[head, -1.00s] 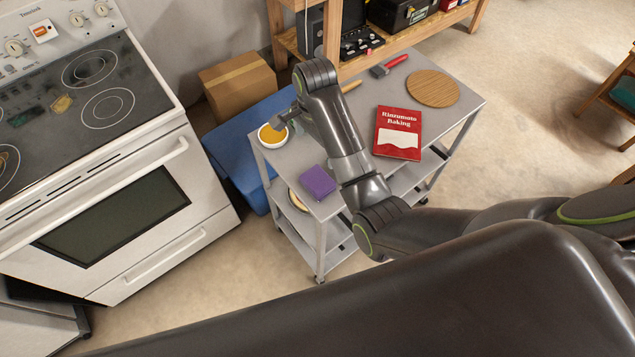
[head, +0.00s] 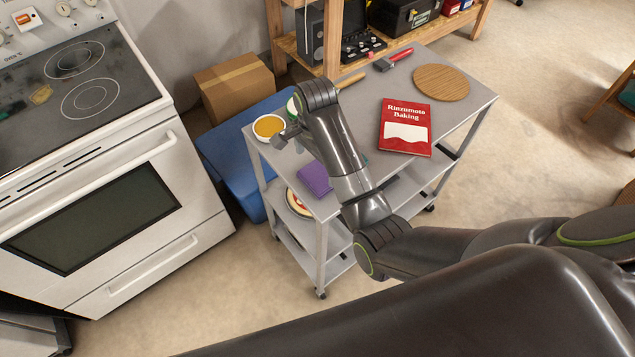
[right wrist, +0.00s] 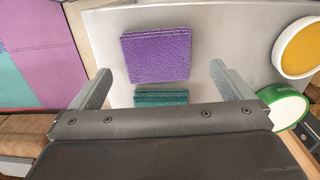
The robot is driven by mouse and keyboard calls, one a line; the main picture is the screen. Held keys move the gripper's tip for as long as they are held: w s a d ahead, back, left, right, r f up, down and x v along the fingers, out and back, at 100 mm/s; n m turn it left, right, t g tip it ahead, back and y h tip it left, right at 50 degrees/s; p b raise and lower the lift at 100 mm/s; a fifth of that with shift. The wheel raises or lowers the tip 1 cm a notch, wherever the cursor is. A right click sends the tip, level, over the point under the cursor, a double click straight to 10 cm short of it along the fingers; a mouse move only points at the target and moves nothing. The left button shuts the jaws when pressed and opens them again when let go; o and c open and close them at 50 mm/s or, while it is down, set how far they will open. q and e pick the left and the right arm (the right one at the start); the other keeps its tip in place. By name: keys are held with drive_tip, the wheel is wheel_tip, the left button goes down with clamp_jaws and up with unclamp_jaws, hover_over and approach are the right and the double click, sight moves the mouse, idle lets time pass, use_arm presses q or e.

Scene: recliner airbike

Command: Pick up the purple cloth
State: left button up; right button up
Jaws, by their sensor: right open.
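The purple cloth (head: 315,178) lies folded on the grey cart top (head: 355,95), near its front left edge. In the right wrist view the purple cloth (right wrist: 157,54) lies ahead of and between the open fingers of my right gripper (right wrist: 162,82), with nothing held. A teal cloth (right wrist: 161,98) shows nearer, partly hidden by the gripper body. In the head view my right gripper (head: 281,141) is over the left end of the cart, near the bowl, and my right forearm covers part of the cart top. My left gripper is not in view.
On the cart are a bowl of orange-yellow content (head: 269,126), a red book (head: 405,127), a round wooden board (head: 441,83) and a red-handled tool (head: 394,60). A green-and-white round item (right wrist: 283,108) is close to the right finger. A stove (head: 95,190) stands left.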

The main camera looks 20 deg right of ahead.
sight(318, 174)
drive_tip(key=shift+f+b, duration=0.55)
drive_tip(key=shift+f, duration=0.15)
drive_tip(key=f+b, duration=0.2)
drive_tip(key=f, duration=0.2)
drive_tip(key=shift+d+b, duration=0.2)
drive_tip(key=shift+b, duration=0.1)
drive_tip(key=shift+s, duration=0.1)
drive_tip(key=c, duration=0.8)
drive_tip(key=shift+r, duration=0.15)
wheel_tip(318, 174, up, 10)
drive_tip(key=p, duration=0.8)
drive_tip(key=shift+p, duration=0.4)
